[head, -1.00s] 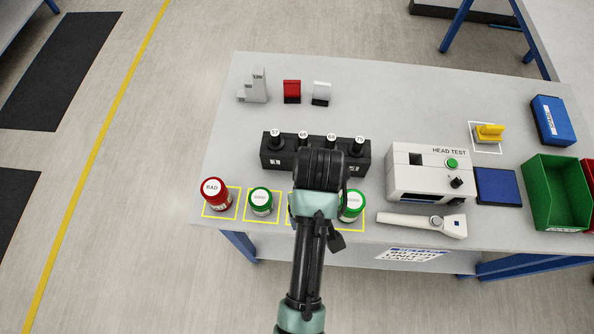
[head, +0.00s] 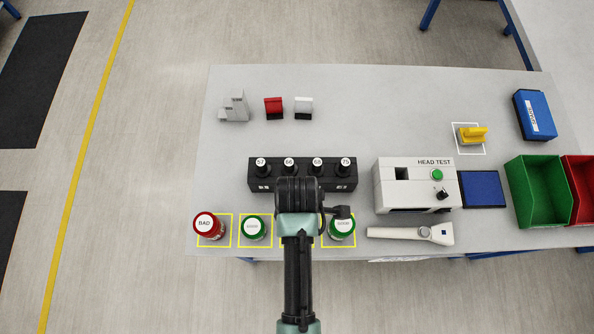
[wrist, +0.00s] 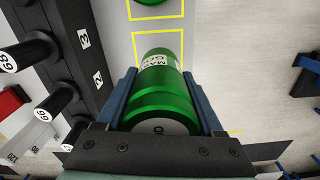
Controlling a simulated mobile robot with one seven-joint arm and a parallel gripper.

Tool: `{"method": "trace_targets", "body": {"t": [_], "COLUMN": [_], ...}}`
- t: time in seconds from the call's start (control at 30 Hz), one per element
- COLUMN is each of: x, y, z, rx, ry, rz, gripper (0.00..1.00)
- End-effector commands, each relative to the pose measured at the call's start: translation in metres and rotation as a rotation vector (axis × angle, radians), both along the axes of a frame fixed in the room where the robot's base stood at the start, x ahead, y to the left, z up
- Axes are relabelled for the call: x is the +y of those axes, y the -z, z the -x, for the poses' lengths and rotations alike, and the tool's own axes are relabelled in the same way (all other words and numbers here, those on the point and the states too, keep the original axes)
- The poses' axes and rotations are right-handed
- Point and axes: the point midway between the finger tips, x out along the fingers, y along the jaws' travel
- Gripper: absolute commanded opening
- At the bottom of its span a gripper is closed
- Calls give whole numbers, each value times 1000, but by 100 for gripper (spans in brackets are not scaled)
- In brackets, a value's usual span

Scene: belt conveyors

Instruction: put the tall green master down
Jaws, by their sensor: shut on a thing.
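The tall green master (wrist: 160,85) is a shiny green cylinder with a white label, seen in the wrist view. My gripper (wrist: 159,76) is shut around it, one blue-grey finger on each side. Its far end overlaps a yellow outlined square (wrist: 180,35); I cannot tell whether it touches the table. In the head view my wrist hides the held master and the fingers. There, a green master (head: 254,228) stands in a yellow square to the left, and another (head: 342,227) stands in the square to the right. A red BAD master (head: 206,226) stands at the far left.
A black rack (head: 346,180) with numbered black pegs stands just behind my wrist. The white HEAD TEST box (head: 415,190) and a white handheld tool (head: 410,234) are to the right. Green (head: 538,195) and red bins sit at the right end. The table's front edge is close.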

Motion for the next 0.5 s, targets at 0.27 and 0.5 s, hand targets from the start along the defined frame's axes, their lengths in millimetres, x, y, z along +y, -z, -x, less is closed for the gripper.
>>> {"method": "trace_targets", "body": {"t": [0.27,0.5], "x": [0,0], "y": [32,43], "z": [-1,-2], "rx": [-1,-5], "ry": [1,1], "rz": [0,1], "gripper": [0,0]}}
